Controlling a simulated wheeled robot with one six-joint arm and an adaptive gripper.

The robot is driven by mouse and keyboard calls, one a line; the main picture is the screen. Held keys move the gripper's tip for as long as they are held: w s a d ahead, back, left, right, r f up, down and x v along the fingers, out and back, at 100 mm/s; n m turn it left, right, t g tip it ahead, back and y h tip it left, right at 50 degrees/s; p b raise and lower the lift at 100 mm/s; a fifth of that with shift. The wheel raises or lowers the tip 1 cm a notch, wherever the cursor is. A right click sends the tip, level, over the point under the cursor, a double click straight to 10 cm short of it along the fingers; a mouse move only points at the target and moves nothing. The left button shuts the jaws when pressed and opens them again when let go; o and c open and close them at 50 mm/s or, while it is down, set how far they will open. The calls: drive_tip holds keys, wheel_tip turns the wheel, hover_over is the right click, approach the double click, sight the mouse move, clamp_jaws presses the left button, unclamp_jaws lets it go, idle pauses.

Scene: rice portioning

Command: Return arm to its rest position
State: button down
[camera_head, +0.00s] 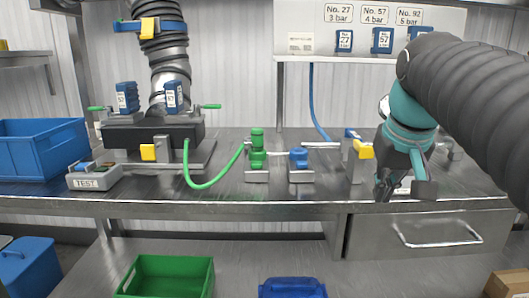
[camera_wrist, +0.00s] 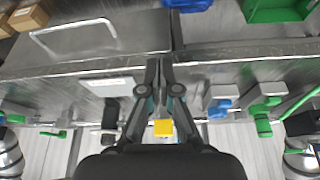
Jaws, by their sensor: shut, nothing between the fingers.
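A grey fitting with a yellow handle (camera_head: 363,149) stands on the bench just left of my gripper. The yellow part (camera_wrist: 163,127) also shows between the finger linkages in the wrist view. My gripper does not appear to hold or touch anything.
The bench (camera_head: 270,196) carries a green fitting (camera_head: 257,150), a blue fitting (camera_head: 299,158) and a TEST box (camera_head: 95,178). A blue bin (camera_head: 40,150) stands at left. A drawer (camera_head: 440,233) lies below my gripper. A green crate (camera_head: 168,277) sits low in front.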

drive_tip(key=s+a+f, duration=0.2)
drive_tip(key=s+f, duration=0.4)
drive_tip(key=f, duration=0.4)
drive_tip(key=s+a+f+n+t, duration=0.1)
drive_tip(key=s+a+f, duration=0.1)
drive_tip(key=s+f, duration=0.4)
drive_tip(key=shift+s+a+f, duration=0.15)
drive_tip(key=shift+a+f, duration=0.2)
drive_tip(key=shift+f, duration=2.05)
